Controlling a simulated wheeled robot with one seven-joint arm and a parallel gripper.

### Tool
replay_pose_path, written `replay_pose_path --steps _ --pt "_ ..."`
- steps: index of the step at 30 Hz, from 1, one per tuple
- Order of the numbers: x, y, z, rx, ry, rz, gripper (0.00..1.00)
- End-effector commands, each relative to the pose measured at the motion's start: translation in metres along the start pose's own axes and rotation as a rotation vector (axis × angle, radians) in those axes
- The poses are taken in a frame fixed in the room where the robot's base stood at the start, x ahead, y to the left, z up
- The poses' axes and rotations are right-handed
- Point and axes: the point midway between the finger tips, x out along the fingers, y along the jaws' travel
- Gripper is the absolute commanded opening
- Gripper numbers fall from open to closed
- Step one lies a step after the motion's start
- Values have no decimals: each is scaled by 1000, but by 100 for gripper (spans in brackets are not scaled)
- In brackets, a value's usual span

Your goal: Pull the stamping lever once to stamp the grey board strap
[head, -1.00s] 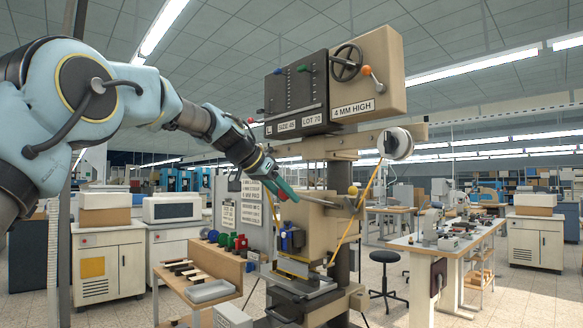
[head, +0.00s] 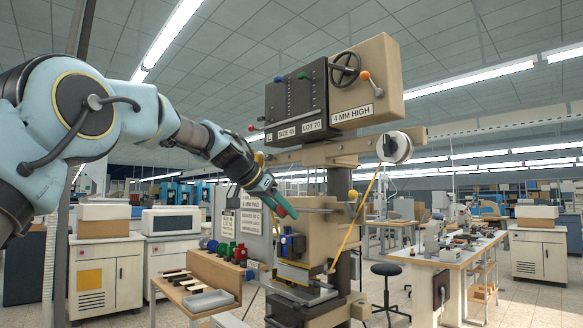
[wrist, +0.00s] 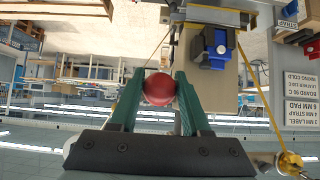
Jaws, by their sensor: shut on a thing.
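The stamping press (head: 362,95) stands in the middle of the head view. Its lever (head: 322,210) is a thin rod, roughly level, running left from the press body to a red ball knob. My gripper (head: 283,205) is shut on this red knob (wrist: 159,89), which sits between the green fingers in the wrist view. A blue part (head: 289,243) is on the press front above the bed, and also shows in the wrist view (wrist: 212,46). I cannot make out the grey board strap on the bed.
A wooden side table (head: 242,271) left of the press holds several straps, coloured knobs and a grey tray (head: 208,300). A sign board (head: 250,218) stands behind my gripper. A yellow cord (head: 366,215) hangs at the press's right. A workbench (head: 440,254) stands further right.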

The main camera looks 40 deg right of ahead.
Motion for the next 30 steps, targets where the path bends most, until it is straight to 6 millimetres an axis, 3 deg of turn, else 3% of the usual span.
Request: replay_pose_path --steps 6,20,30 --pt "19 1 24 -1 -6 5 0" --pt "23 1 28 -1 -6 5 0" --pt "45 1 50 -1 -6 5 0"
